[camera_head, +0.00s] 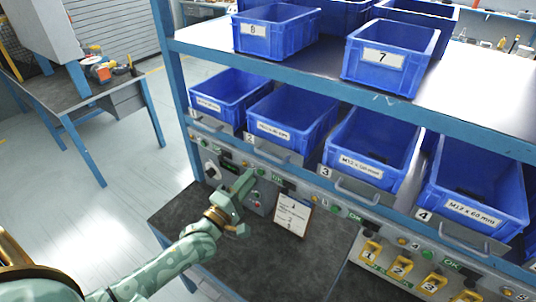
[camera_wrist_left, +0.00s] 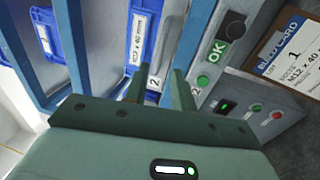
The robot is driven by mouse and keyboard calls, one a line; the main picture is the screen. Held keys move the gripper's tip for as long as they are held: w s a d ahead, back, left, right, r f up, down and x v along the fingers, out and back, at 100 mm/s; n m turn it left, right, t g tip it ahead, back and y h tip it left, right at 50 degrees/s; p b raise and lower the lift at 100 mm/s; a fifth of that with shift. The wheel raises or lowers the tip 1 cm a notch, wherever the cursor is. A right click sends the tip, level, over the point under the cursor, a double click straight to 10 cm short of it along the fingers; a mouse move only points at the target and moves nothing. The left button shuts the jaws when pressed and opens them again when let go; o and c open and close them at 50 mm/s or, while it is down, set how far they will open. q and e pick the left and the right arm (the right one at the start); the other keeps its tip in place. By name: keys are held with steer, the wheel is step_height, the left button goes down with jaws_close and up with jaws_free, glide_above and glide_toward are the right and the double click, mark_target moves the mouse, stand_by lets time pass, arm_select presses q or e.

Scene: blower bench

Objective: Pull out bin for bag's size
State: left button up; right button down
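Blue bin 2 (camera_head: 291,121) sits on the lower shelf between bin 1 (camera_head: 230,93), bin 3 (camera_head: 371,143) and bin 4 (camera_head: 478,190). Its label reads M12 x 40 mm in the wrist view (camera_wrist_left: 139,42). A metal handle (camera_head: 268,153) is on its front. A build card (camera_head: 292,214) stands on the bench; its wrist-view text (camera_wrist_left: 290,62) includes "1" and "M12 x 40", partly cut off. My left gripper (camera_head: 246,180) is below bin 2's front; in the wrist view its fingers (camera_wrist_left: 158,82) are apart with nothing seen between them. No bag shows. My right gripper is out of view.
A control strip with OK buttons (camera_head: 278,178) runs under the bins. The dark bench top (camera_head: 240,255) is mostly clear. Numbered yellow holders (camera_head: 400,268) are at lower right. Bins 8 (camera_head: 268,38) and 7 (camera_head: 385,60) stand on the upper shelf. A side table (camera_head: 60,98) is at left.

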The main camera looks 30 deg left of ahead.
mark_target(268, 156)
arm_select(q)
steer(key=x, duration=1)
jaws_close()
